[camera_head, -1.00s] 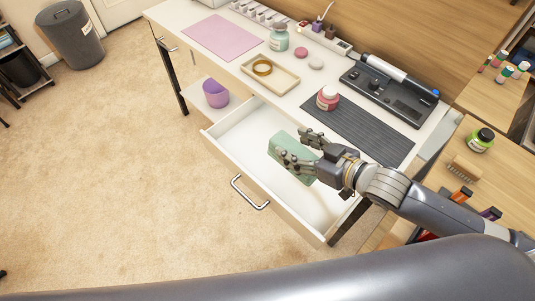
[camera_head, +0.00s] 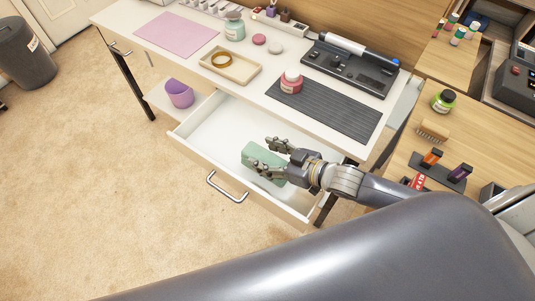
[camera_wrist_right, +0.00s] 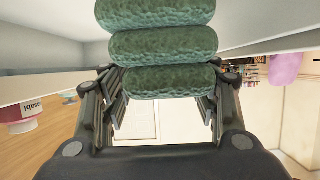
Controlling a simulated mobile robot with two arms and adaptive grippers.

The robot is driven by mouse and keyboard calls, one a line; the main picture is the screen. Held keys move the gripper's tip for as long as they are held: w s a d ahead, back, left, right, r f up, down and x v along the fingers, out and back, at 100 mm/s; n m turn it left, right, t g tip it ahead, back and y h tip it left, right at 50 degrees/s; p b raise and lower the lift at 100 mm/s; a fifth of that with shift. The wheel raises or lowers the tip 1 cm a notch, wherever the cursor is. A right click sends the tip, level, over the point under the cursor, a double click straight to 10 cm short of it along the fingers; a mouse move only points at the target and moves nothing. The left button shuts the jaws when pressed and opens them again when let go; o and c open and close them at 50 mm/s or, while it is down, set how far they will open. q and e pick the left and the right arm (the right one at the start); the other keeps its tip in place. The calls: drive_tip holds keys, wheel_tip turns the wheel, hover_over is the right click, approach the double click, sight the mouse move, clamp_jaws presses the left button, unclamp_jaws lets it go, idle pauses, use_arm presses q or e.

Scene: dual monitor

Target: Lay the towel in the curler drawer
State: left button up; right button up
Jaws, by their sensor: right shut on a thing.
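The green folded towel (camera_head: 257,157) is in my right gripper (camera_head: 272,157), over the open white drawer (camera_head: 215,127) under the desk. The fingers sit on both sides of the towel. In the right wrist view the towel (camera_wrist_right: 160,46) shows as stacked rolled layers, its lowest layer between the fingers (camera_wrist_right: 160,98). The drawer walls rise around the towel in the head view; I cannot tell whether it touches the drawer floor. The drawer looks otherwise empty. My left gripper is not in view.
The desk above the drawer holds a dark ribbed mat (camera_head: 330,110), a pink jar (camera_head: 291,82), a tray (camera_head: 230,68) and a curling-tool stand (camera_head: 345,68). A purple bin (camera_head: 180,93) stands on a shelf left of the drawer. A wooden side table (camera_head: 460,130) is on the right.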

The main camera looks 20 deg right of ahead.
drive_tip(key=shift+f, duration=0.6)
drive_tip(key=o, duration=1.1)
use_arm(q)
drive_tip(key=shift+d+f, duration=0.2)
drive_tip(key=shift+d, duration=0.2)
